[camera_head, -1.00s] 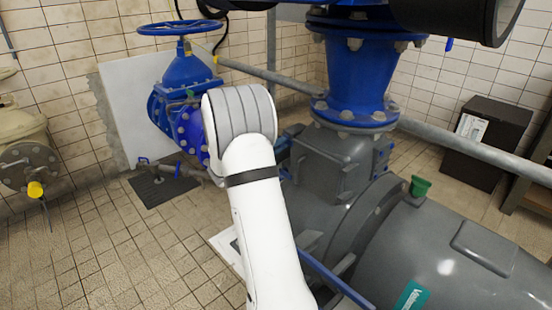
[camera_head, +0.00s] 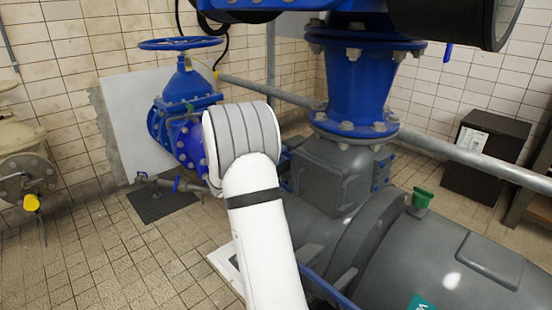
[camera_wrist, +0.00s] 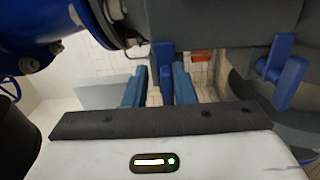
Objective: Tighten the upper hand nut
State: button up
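In the wrist view, my gripper (camera_wrist: 159,88) has two blue fingers pointing away, with a gap between them. A blue hand nut (camera_wrist: 167,62) hangs below a dark grey body, between the fingertips in the picture and closer to the right finger. I cannot tell whether they touch or how deep it sits. A second blue hand nut (camera_wrist: 288,72), with a wing-like handle, is at the right on the grey body. I cannot tell which one is the upper. In the head view the gripper and both nuts are hidden behind my white arm.
A blue valve with a handwheel (camera_head: 180,43) stands at the back left. The grey pump (camera_head: 455,262) and blue pipe (camera_head: 352,85) fill the right. A grey rail (camera_head: 480,165) crosses behind. A dark box (camera_head: 487,150) stands by the wall. Tiled floor (camera_head: 110,255) at left is clear.

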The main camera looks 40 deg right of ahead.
jog(key=shift+o, duration=0.3)
jog(key=shift+s+d+f, duration=0.15)
jog(key=shift+d+f, duration=0.05)
jog(key=shift+f, duration=0.3)
jog(key=shift+a, duration=0.15)
jog(key=a+p, duration=0.1)
jog(key=a, duration=0.6)
jog(key=shift+s+a+r, duration=0.2)
jog(key=shift+a+r, duration=0.05)
jog(key=shift+a, duration=0.15)
jog(key=s+a+r+m+g+y+p, duration=0.1)
jog(key=s+a+r+g+y+p, duration=0.1)
jog(key=s+a+r+y+p, duration=0.35)
jog(key=s+a+r+g+y+p, duration=0.1)
jog(key=s+a+r+y+p, duration=0.25)
jog(key=s+r+p, duration=0.55)
jog(key=s+a+r+t+y+p, duration=0.2)
jog(key=s+a+r+y+p, duration=0.2)
jog(key=a, duration=0.5)
jog(key=s+a+r+t+y+p, duration=0.2)
jog(key=s+a+r+y+p, duration=0.2)
jog(key=a, duration=0.6)
jog(key=s+y+p, duration=0.1)
jog(key=s+p, duration=0.1)
jog(key=shift+s+a+r, duration=0.15)
jog(key=shift+s+r, duration=0.2)
jog(key=shift+r, duration=0.05)
